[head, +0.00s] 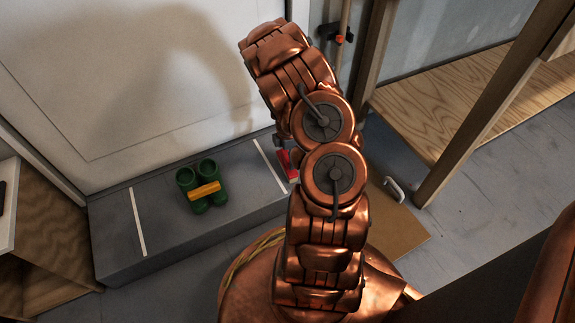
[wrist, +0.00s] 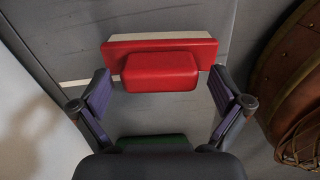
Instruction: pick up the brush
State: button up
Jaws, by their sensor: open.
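A red two-tier block, seemingly the brush (wrist: 160,72), lies on the grey step (head: 110,235). It has a wide flat part and a thicker rounded block. In the head view only a red sliver of it (head: 288,165) shows beside my arm, which hides the rest. My gripper (wrist: 160,80) is open in the wrist view, with one purple-padded finger on each side of the rounded block. Gaps show between the fingers and the block. I cannot tell how far above it the fingertips are.
A white wall panel (head: 100,90) rises behind. A wooden bench frame (head: 440,175) stands at right. A brown board (head: 400,232) lies on the floor.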

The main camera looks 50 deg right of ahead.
jog(key=c, duration=1.6)
notch_tip(320, 180, up, 4)
jog(key=shift+f+p, duration=0.1)
jog(key=shift+p, duration=1.05)
jog(key=s+a+p, duration=0.1)
jog(key=s+a, duration=0.2)
jog(key=s, duration=0.1)
jog(key=s+a+r+p, duration=0.1)
jog(key=s+a, duration=0.2)
jog(key=s, duration=0.1)
jog(key=s+a+p, duration=0.2)
jog(key=s+a, duration=0.1)
jog(key=s, duration=0.1)
jog(key=shift+s+a+r, duration=0.15)
jog(key=shift+s+a, duration=0.2)
jog(key=shift+s, duration=0.05)
